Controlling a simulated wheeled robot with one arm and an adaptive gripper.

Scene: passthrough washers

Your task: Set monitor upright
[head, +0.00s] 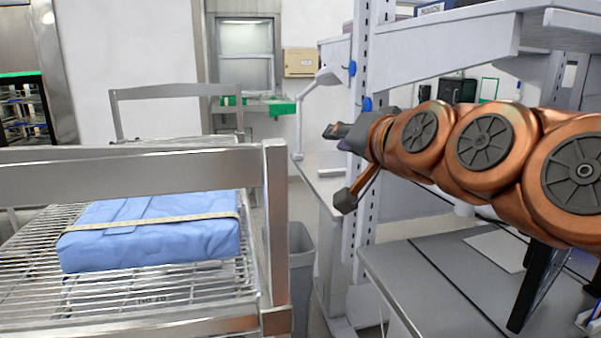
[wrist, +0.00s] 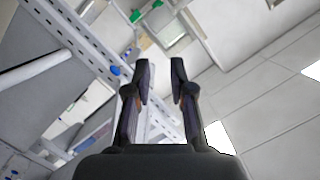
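A dark, thin flat panel, which looks like the monitor (head: 538,285), stands tilted on the grey desk at the lower right of the head view. My arm hides its upper part, so I cannot tell how it is supported. My gripper (head: 335,133) is up in the air to the left of the panel, well apart from it, pointing left. In the wrist view my gripper (wrist: 160,75) has its two fingers apart with nothing between them. The monitor is not seen in the wrist view.
A grey desk (head: 425,290) spreads below my arm, with a white shelf (head: 430,45) above. A wire rack cart (head: 275,220) at the left carries a blue wrapped package (head: 150,235). A grey bin (head: 302,265) stands between cart and desk.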

